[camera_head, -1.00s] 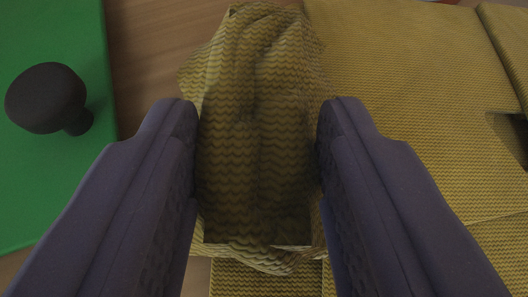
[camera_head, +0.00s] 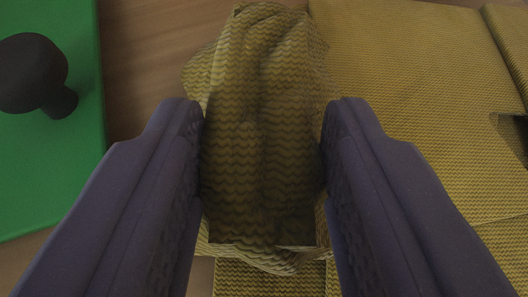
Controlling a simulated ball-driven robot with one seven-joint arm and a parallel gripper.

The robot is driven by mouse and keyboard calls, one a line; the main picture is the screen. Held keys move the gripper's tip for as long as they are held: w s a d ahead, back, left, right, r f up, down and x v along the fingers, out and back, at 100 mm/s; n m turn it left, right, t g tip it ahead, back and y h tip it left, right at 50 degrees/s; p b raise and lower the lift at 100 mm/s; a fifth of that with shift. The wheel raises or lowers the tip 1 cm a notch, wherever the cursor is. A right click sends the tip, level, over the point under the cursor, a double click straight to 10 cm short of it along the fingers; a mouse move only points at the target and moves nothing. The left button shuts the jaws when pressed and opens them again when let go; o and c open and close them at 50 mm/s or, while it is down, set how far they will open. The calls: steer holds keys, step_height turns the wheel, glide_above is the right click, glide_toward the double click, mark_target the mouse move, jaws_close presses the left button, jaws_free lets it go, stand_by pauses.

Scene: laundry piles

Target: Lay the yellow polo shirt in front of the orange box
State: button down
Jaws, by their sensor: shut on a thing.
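The yellow polo shirt (camera_head: 410,90) has a fine zigzag knit pattern and lies spread flat over the right side of the view. A bunched fold of it (camera_head: 262,60) stands up between the two dark purple-grey fingers of my gripper (camera_head: 262,165). My gripper is shut on this fold, with one finger on each side of it. The shirt runs past the right and top edges of the view. The orange box cannot be made out in this view.
A green board (camera_head: 50,170) lies at the left, with a dark, rounded knob-like object (camera_head: 32,72) on it. A strip of bare wooden surface (camera_head: 150,50) shows between the board and the shirt.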

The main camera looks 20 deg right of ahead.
steer(key=c, duration=0.5)
jaws_free()
steer(key=p+v, duration=0.2)
steer(key=v, duration=0.5)
steer(key=shift+s+r, duration=0.2)
steer(key=shift+s, duration=0.1)
steer(key=w+a+r+n+t, duration=0.1)
steer(key=w+r, duration=0.6)
steer(key=r, duration=0.2)
steer(key=w+r, duration=0.6)
steer(key=r, duration=0.3)
steer(key=w+a+r+n+t, duration=0.1)
steer(key=a+r, duration=0.2)
steer(key=r, duration=0.8)
steer(key=w+a+r, duration=0.1)
steer(key=a+r, duration=0.3)
steer(key=r, duration=0.7)
steer(key=s+a+r+y, duration=0.1)
steer(key=s+a+r, duration=0.2)
steer(key=r, duration=0.6)
steer(key=s+a+r+t+y, duration=0.1)
steer(key=s+a+r, duration=0.2)
steer(key=s+r, duration=0.5)
steer(key=s+a+r+n+y, duration=0.1)
steer(key=s+a+r, duration=0.3)
steer(key=r, duration=0.7)
steer(key=shift+s+r+t, duration=0.15)
steer(key=shift+s+t, duration=0.15)
steer(key=shift+s, duration=0.8)
